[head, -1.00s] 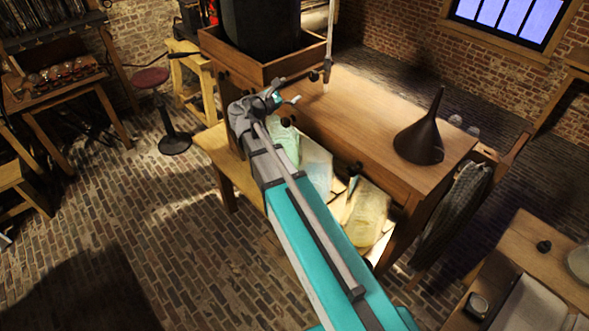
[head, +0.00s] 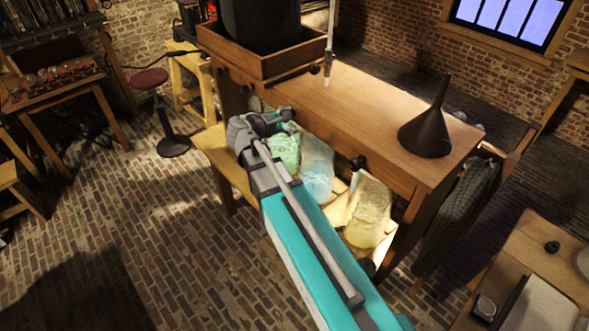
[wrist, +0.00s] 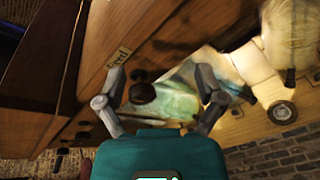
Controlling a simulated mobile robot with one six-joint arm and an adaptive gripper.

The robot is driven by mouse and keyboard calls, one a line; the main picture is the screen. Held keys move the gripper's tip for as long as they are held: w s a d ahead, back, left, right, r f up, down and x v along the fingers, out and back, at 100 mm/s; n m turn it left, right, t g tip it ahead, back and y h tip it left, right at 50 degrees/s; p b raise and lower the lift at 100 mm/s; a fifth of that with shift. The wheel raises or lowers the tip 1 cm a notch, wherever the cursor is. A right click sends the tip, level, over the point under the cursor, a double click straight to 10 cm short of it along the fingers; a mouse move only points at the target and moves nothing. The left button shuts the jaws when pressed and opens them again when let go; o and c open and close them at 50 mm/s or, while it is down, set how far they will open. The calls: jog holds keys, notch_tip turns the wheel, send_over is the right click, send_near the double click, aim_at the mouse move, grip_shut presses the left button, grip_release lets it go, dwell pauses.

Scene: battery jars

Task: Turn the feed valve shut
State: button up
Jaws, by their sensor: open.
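In the wrist view a "Feed" label (wrist: 118,57) is on the wooden bench front. Beside it is a dark round knob (wrist: 142,92), which I take as the feed valve, with a smaller dark piece behind it. My gripper (wrist: 161,80) is open, its fingers spread to either side of the knob, which sits nearer the left finger. I cannot tell whether either finger touches it. In the head view my gripper (head: 288,115) is at the bench front, below the top edge, and the knob there is hidden or too small to tell.
Greenish (head: 286,150), bluish (head: 317,167) and yellow (head: 369,210) glass jars stand on the lower shelf close to my arm. Another dark knob (head: 358,162) sticks out of the bench front. A dark funnel (head: 428,130) stands on the bench top, otherwise clear at its middle.

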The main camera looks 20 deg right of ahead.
jog(key=s+f+m+g+y+b, duration=0.1)
jog(key=s+f+m+y+b, duration=0.1)
jog(key=f, duration=0.5)
jog(key=s+a+f+m+g+y+b, duration=0.1)
jog(key=s+f+m+y+b, duration=0.1)
jog(key=f+b, duration=0.3)
jog(key=shift+s+f+m, duration=0.5)
jog(key=shift+s+f, duration=0.2)
jog(key=shift+f, duration=0.3)
jog(key=s+a+f+m+g+y+b, duration=0.3)
jog(key=s+a+f+m+y+b, duration=0.2)
jog(key=s+a+f+m+y, duration=0.3)
jog(key=shift+s+a+f+m+y+b, duration=0.3)
jog(key=shift+s+a+f+y, duration=1)
jog(key=shift+f, duration=1)
jog(key=shift+s+d+h, duration=0.15)
jog(key=shift+d+h, duration=0.1)
jog(key=shift+h, duration=0.25)
